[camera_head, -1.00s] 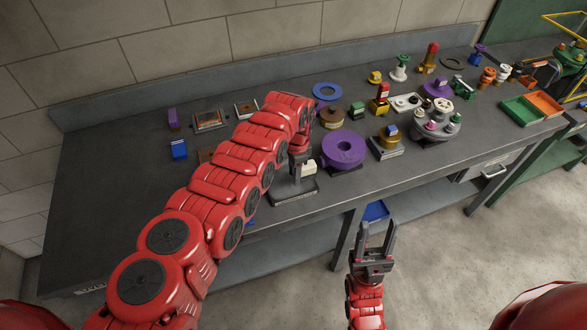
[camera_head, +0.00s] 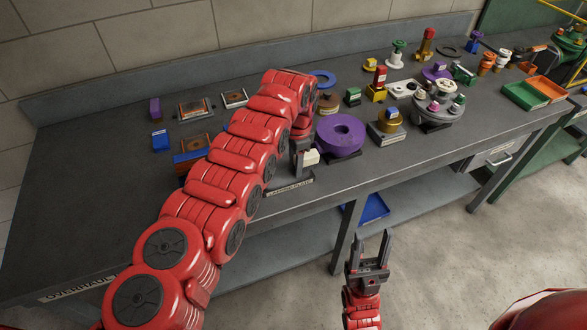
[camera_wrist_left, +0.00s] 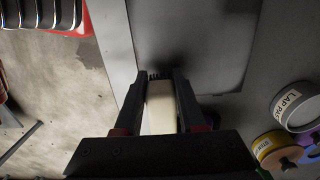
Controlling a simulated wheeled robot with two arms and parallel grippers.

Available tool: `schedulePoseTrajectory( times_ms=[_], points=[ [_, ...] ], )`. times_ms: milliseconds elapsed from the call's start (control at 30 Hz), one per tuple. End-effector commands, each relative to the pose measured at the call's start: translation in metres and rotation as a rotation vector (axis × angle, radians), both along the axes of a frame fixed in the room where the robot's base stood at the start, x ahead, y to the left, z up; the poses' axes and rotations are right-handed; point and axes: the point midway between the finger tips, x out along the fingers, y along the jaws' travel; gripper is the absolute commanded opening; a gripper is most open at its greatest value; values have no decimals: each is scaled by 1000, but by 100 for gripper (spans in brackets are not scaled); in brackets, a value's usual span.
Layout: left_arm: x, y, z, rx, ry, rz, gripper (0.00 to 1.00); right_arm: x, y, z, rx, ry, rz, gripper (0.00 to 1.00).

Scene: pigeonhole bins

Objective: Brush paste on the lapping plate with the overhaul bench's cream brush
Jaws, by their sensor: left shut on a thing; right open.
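My left gripper (camera_head: 303,158) is shut on the cream brush (camera_wrist_left: 160,108), whose cream body also shows in the head view (camera_head: 311,157). In the left wrist view the brush lies between both fingers, with its dark bristles pointing away over a grey surface, the lapping plate (camera_wrist_left: 215,30). I cannot tell whether the bristles touch it. In the head view the plate's labelled front edge (camera_head: 290,185) shows below the gripper; my arm hides much of the rest. A round tin labelled as lap paste (camera_wrist_left: 296,107) is at the right in the wrist view. My right gripper (camera_head: 370,248) is open and empty, in front of the bench.
A purple ring (camera_head: 340,132) is just right of the left gripper. Several small parts and a round grey carousel (camera_head: 437,108) stand further right, then green and orange trays (camera_head: 526,95). Framed plates (camera_head: 196,108) lie behind my left arm. The bench's left end is mostly clear.

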Motion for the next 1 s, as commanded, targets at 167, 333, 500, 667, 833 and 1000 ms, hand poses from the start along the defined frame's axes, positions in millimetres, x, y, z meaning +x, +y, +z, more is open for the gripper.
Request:
schedulePoseTrajectory(
  times_ms=[167,333,500,667,833,1000],
  points=[
    [0,0,0,0,0,0,0,0,0,-1,0,0,0,50],
    [0,0,0,0,0,0,0,0,0,-1,0,0,0,50],
    [0,0,0,0,0,0,0,0,0,-1,0,0,0,50],
    [0,0,-3,0,0,0,0,0,0,-3,0,0,0,50],
    [0,0,-7,0,0,0,0,0,0,-8,0,0,0,50],
    [0,0,-12,0,0,0,0,0,0,-12,0,0,0,50]
  ],
)
